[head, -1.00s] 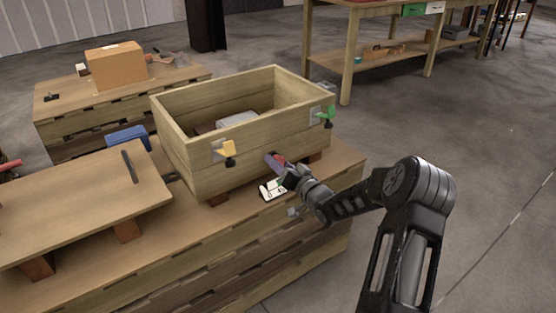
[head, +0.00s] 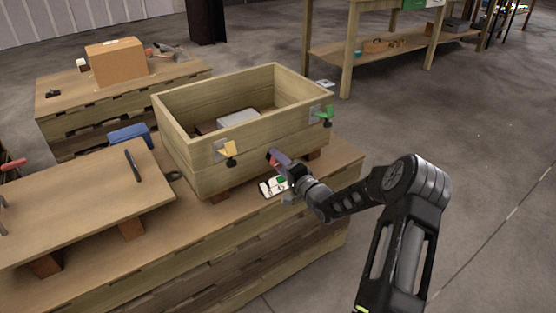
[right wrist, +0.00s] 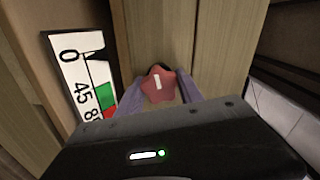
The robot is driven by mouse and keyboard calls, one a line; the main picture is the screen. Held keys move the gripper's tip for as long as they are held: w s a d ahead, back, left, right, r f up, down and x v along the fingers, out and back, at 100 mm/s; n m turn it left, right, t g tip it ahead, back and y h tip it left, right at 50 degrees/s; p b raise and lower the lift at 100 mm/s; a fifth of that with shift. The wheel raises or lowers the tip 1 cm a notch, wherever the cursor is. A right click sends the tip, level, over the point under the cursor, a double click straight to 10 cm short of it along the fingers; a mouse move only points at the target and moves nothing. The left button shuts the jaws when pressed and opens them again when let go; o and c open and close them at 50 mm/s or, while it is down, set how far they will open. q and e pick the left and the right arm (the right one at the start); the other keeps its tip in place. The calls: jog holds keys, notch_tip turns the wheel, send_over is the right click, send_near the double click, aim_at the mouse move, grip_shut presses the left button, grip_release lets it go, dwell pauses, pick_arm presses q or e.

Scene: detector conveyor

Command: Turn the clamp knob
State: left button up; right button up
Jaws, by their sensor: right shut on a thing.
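The clamp knob (right wrist: 158,84) is red and star-shaped with a white mark on top, in the right wrist view. It sits against the wooden wall between my right gripper's purple fingers (right wrist: 160,97). In the head view my right gripper (head: 275,158) is at the crate's front side, low and right of the yellow clamp, and its fingers mostly hide the knob. The gripper is shut on the knob. A white dial card (right wrist: 84,80) with 0, 45, a green zone and a red zone lies left of the knob; it also shows in the head view (head: 268,188). My left gripper is out of view.
The open wooden crate (head: 190,152) has a yellow clamp (head: 229,151) and a green clamp (head: 325,113) on its front. A board with a black handle (head: 133,165) lies to the left. A cardboard box (head: 117,62) stands behind. Floor on the right is clear.

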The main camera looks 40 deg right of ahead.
dwell(0.3)
jog(key=o, duration=1.4)
jog(key=shift+s, duration=0.1)
jog(key=shift+s+p, duration=0.6)
jog(key=shift+s, duration=3.25)
